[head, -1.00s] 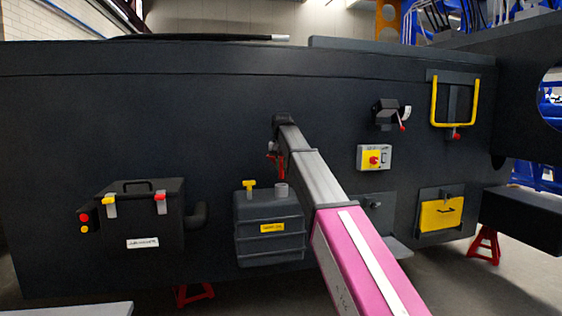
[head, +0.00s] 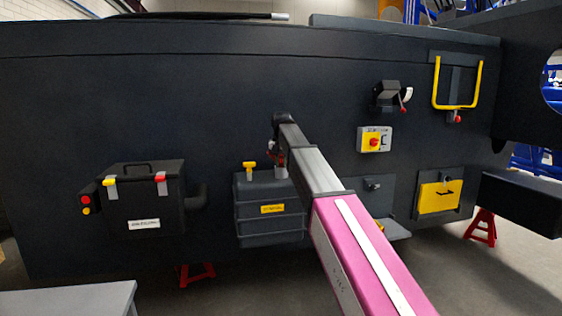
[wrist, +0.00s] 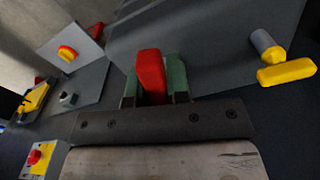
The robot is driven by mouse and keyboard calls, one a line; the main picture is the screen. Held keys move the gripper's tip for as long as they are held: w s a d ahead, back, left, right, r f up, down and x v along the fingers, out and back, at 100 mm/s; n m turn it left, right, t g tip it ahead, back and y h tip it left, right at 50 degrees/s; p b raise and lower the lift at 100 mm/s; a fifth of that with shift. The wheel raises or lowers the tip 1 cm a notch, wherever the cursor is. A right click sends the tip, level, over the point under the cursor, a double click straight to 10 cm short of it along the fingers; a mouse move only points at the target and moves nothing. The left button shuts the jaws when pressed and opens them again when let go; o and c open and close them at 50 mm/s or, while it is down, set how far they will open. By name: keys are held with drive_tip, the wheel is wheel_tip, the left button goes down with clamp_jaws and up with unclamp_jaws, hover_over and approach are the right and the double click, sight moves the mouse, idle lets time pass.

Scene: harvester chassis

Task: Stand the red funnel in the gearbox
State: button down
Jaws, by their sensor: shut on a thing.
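The red funnel (wrist: 150,75) is between the green fingers of my gripper (wrist: 155,86) in the wrist view, and the gripper is shut on it. In the head view only a small red part of the funnel (head: 276,157) shows below my gripper (head: 277,148). The gearbox (head: 270,228) is a dark ribbed box with a yellow label, a yellow T-handle (head: 249,168) and a grey neck (head: 281,173). The funnel appears just above the neck; I cannot tell whether they touch. In the wrist view the funnel hides what lies behind it, and the yellow handle (wrist: 287,74) is at right.
A dark box with clasps (head: 145,205) is to the left. A red and yellow switch (head: 374,140), a yellow bracket (head: 457,104) and a yellow panel (head: 439,195) are to the right. A grey table corner (head: 70,300) is at the lower left.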

drive_tip(key=c, duration=1)
unclamp_jaws()
drive_tip(key=r, duration=1)
drive_tip(key=shift+s+r, duration=0.2)
drive_tip(key=shift+r, duration=0.2)
